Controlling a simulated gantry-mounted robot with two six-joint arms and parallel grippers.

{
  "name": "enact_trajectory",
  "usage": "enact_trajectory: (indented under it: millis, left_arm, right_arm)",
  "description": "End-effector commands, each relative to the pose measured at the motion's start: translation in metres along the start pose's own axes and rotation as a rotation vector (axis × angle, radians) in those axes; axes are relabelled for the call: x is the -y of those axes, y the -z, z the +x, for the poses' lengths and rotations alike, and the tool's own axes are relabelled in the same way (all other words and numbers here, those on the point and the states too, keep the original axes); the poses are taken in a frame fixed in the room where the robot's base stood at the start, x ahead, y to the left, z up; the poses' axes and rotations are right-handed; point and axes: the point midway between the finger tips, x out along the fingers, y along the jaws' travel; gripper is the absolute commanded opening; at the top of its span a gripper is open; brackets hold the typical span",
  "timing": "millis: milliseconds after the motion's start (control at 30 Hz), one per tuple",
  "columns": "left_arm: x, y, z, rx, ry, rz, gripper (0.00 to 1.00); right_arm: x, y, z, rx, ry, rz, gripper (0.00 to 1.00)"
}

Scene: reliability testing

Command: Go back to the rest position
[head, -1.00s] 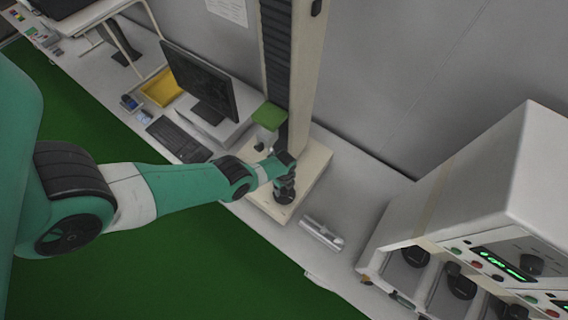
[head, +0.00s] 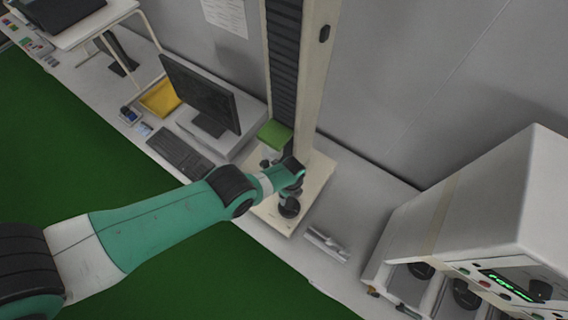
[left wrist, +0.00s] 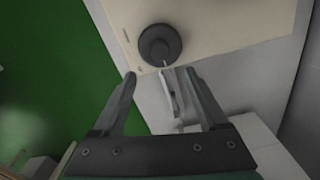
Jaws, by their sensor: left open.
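My left arm reaches in from the lower left of the head view. Its wrist end is in front of the test stand (head: 322,178), a tall column on a cream base, and hides part of it. In the left wrist view my left gripper (left wrist: 160,80) is open, with nothing between its fingers. A dark round fixture (left wrist: 160,44) on the cream base lies beyond the fingertips; it also shows in the head view (head: 289,207). My right gripper is in neither view.
A silver metal part (head: 326,243) lies on the bench right of the stand. A white instrument cabinet (head: 490,200) stands at the right. A monitor (head: 200,92), a keyboard (head: 180,152) and a yellow tray (head: 160,98) are at the left. The green floor is clear.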

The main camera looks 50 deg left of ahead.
Motion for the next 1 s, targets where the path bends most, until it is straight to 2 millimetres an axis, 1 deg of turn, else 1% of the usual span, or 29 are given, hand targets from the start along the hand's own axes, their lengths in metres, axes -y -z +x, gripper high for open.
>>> enact_trajectory:
  millis: [400,467,500,567,633,667,700,767,800,867,900,967,1000]
  left_arm:
    - [0.0,-0.001,0.0,0.0,0.0,-0.001,0.77]
    - [0.0,0.002,0.0,0.0,0.001,0.005,0.77]
    - [0.002,0.007,-0.001,0.0,0.004,0.018,0.77]
    - [0.018,0.011,-0.01,0.0,0.046,0.026,0.77]
    - [0.048,0.016,-0.027,-0.002,0.126,0.036,0.77]
    - [0.064,0.019,-0.037,-0.003,0.169,0.04,0.77]
    - [0.087,0.023,-0.053,-0.005,0.234,0.046,0.77]
    - [0.123,0.03,-0.085,-0.011,0.347,0.05,0.77]
    - [0.147,0.035,-0.11,-0.017,0.429,0.043,0.77]
    - [0.179,0.042,-0.152,-0.034,0.552,0.02,0.77]
    - [0.198,0.047,-0.182,-0.05,0.635,0.0,0.77]
    - [0.222,0.054,-0.23,-0.081,0.759,-0.039,0.77]
    - [0.234,0.058,-0.263,-0.107,0.839,-0.067,0.77]
  right_arm:
    - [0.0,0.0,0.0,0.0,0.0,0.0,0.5]
    - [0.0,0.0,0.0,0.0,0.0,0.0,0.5]
    - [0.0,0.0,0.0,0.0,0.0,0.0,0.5]
    - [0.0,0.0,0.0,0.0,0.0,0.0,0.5]
    - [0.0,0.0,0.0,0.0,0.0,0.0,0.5]
    - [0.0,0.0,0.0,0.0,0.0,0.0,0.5]
    - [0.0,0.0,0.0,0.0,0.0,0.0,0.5]
    - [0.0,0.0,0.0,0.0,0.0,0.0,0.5]
    - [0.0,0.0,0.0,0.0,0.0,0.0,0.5]
    - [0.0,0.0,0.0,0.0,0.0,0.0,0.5]
    - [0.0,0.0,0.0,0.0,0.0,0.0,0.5]
    - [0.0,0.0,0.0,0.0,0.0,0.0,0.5]
    - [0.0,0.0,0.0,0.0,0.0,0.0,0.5]
